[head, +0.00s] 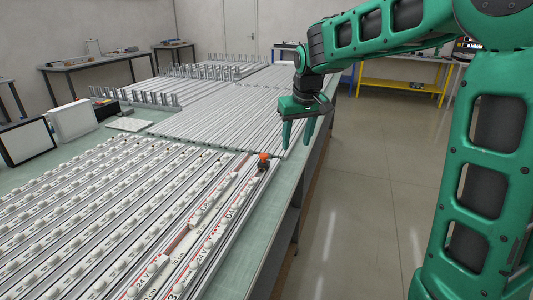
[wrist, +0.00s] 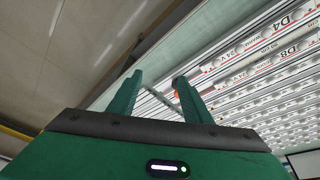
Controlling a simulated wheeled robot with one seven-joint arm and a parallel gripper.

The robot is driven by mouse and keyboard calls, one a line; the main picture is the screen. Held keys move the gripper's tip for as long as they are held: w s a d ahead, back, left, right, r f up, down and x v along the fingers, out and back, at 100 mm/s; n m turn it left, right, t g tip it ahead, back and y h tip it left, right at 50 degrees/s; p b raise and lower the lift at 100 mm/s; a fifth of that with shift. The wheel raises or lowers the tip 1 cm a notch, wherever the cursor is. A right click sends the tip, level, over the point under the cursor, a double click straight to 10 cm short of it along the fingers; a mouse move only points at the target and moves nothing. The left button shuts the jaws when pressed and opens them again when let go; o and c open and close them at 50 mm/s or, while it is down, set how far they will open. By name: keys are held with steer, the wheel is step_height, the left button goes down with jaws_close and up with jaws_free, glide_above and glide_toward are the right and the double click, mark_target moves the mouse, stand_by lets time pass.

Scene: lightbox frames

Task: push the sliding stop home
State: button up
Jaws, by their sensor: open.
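The sliding stop looks to be the small orange and dark piece (head: 264,158) at the far end of the lettered rails, near the table's right edge. A sliver of orange (wrist: 177,95) also shows in the wrist view, mostly hidden behind my right finger. My gripper (head: 298,140) is open and empty, its two green fingers pointing down. In the head view it is above and to the right of the orange piece, with a gap between them. In the wrist view my gripper (wrist: 158,80) has its fingers apart. I cannot tell how far the stop sits along its rail.
Lettered rails with white round lamps (head: 110,195) fill the near part of the table (head: 240,265). Bare grey rails (head: 235,120) lie beyond. White panels (head: 72,120) stand at the left. Open floor (head: 370,190) lies to the right.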

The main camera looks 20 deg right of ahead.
steer(key=n+y, duration=0.1)
glide_toward(264, 155)
steer(key=shift+t, duration=0.4)
steer(key=x, duration=0.8)
steer(key=shift+s+f, duration=0.1)
steer(key=shift+s, duration=0.15)
